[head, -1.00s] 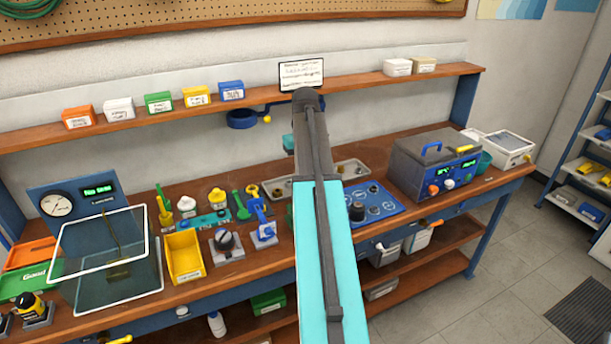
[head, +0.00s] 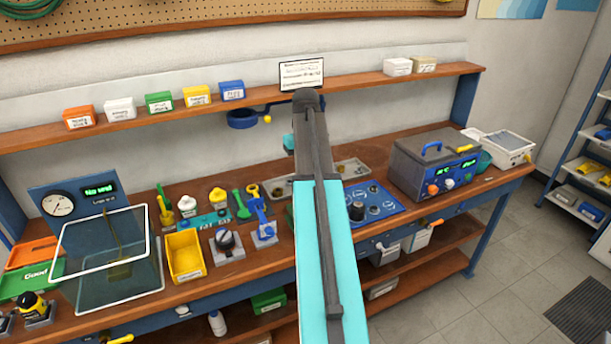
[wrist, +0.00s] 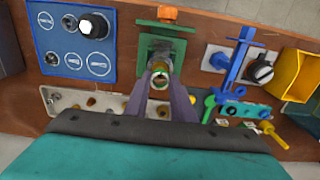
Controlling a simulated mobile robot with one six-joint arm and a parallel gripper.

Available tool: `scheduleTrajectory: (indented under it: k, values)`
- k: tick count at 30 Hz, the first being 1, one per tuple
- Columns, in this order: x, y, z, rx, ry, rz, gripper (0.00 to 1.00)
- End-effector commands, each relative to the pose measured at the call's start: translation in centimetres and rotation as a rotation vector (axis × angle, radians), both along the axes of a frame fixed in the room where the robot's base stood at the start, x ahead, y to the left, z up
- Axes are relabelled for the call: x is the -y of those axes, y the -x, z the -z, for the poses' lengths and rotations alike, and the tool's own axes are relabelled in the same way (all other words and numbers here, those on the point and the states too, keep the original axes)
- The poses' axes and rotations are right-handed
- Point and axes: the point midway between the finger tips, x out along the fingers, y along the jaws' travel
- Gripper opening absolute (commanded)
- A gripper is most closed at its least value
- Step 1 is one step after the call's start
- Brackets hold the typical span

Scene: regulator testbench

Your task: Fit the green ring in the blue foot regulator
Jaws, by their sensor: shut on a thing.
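In the wrist view my gripper (wrist: 160,85) is shut on a small round thing with a greenish rim, which looks like the green ring (wrist: 160,79). The fingers hide part of it. Just beyond the fingertips stands a green stand (wrist: 162,47) with a brownish top. A blue regulator on a grey foot (wrist: 238,62) stands to the right of it, apart from my gripper. In the head view the blue regulator (head: 263,224) is left of my arm. My gripper is hidden behind my arm there.
A black-knobbed unit (head: 228,243) stands beside the blue regulator, then a yellow bin (head: 185,256). A blue panel with a black knob (head: 372,203) is right of my arm. A grey tray (wrist: 90,103) lies near my gripper. A grey test box (head: 432,165) stands farther right.

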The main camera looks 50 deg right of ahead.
Motion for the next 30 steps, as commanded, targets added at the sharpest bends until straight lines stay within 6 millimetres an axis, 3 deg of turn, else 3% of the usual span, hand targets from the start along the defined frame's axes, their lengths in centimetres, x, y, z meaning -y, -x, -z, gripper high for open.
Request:
scheduleTrajectory:
  k: [30]
  values:
    - [0.03, 0.02, 1.01, 0.0, 0.0, 0.0, 0.02]
